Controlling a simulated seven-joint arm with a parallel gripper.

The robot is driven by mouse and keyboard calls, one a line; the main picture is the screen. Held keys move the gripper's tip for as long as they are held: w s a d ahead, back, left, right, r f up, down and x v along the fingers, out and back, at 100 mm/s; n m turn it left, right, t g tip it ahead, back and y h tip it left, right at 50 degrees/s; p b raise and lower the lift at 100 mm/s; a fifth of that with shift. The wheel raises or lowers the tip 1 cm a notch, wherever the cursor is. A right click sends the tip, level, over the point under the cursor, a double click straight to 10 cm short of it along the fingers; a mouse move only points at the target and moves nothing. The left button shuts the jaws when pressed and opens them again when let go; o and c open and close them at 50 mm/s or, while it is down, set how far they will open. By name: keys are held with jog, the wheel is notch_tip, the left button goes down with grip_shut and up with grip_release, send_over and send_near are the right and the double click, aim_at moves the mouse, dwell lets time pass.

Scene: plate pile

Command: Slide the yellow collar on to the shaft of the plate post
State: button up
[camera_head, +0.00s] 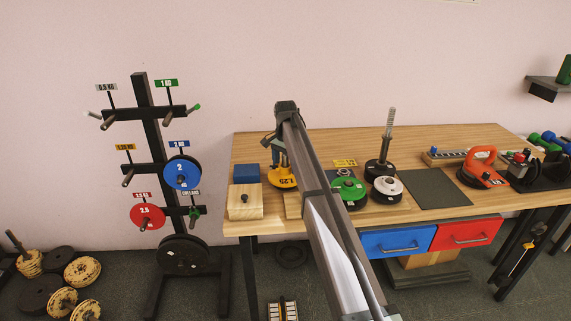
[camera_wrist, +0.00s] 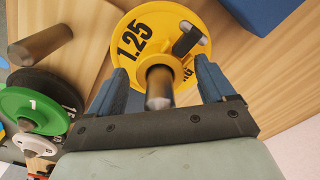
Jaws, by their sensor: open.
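A yellow disc marked 1.25 (camera_head: 288,183) lies near the left end of the table. It also shows in the wrist view (camera_wrist: 130,62). I cannot make out a separate yellow collar. My gripper (camera_head: 279,164) is low at this disc. In the wrist view my gripper (camera_wrist: 160,82) is open, its dark blue fingers on either side of a grey round-ended stub (camera_wrist: 160,90). I cannot tell whether they touch it. The plate post (camera_head: 389,132) stands upright to the right, with a bare grey shaft above black discs. Its lower part is partly hidden by other plates.
A green plate (camera_head: 349,189) and a white plate (camera_head: 387,188) are in front of the post. A blue block (camera_head: 246,172) and wooden box (camera_head: 244,203) are left of the disc.

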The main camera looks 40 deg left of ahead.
jog(key=shift+r, duration=0.1)
notch_tip(320, 180, up, 14)
jog(key=shift+f, duration=0.2)
dwell(0.4)
dwell(0.4)
